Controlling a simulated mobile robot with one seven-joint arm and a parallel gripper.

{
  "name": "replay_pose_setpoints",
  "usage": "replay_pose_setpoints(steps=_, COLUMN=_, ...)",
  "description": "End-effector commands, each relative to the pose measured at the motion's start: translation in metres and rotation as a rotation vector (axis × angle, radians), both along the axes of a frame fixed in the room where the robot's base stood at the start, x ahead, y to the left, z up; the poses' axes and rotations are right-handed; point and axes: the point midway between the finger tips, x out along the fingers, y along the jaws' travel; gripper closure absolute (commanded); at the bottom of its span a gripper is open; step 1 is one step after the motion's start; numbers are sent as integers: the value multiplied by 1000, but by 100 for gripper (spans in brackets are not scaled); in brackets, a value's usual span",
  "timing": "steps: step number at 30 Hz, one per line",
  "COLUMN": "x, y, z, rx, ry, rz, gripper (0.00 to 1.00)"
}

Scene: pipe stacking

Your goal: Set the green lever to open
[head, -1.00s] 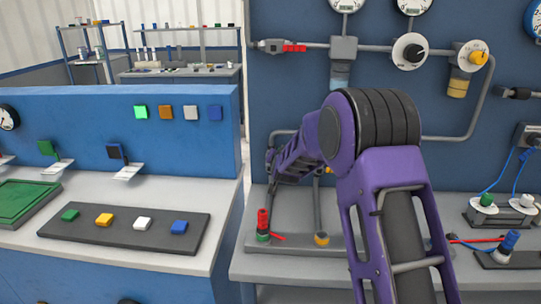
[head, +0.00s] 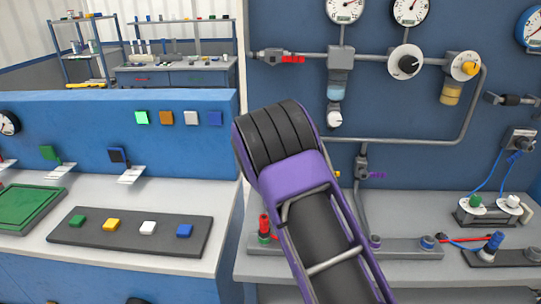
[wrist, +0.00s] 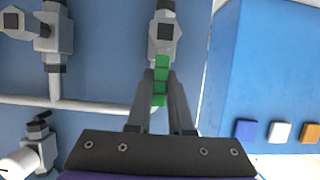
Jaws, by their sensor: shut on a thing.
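The green lever (wrist: 160,98) shows in the wrist view, attached to a grey valve body (wrist: 163,32) on the blue wall panel. It lies lengthwise in the picture, roughly in line with the valve body. My gripper (wrist: 161,76) is shut on the green lever, one dark finger on each side of it. Part of the lever is covered by the fingers. In the head view, my purple arm hides the green lever, its valve and my gripper.
Other valves with red (head: 293,59) and purple (head: 377,175) levers sit on pipes on the panel. A bench (head: 410,270) stands below, with a red-topped fitting (head: 264,224) and blue cables. A low blue wall with coloured buttons (head: 165,117) is on the left.

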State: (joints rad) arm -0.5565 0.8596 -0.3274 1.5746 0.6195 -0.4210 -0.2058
Motion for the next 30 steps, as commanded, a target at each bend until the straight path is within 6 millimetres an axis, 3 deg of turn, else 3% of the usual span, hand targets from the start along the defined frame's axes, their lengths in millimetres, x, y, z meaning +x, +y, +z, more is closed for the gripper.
replay_pose_setpoints(steps=11, x=0, y=1, z=-1, rx=-7, ry=0, rz=3, gripper=100)
replay_pose_setpoints(steps=12, x=0, y=1, z=-1, rx=-7, ry=0, rz=3, gripper=76)
replay_pose_setpoints(steps=16, x=0, y=1, z=-1, rx=-6, ry=0, rz=3, gripper=52)
replay_pose_setpoints(steps=26, x=-1, y=1, z=0, rx=-5, ry=0, rz=2, gripper=51)
replay_pose_setpoints(steps=30, x=-12, y=2, z=5, rx=-5, ry=0, rz=2, gripper=51)
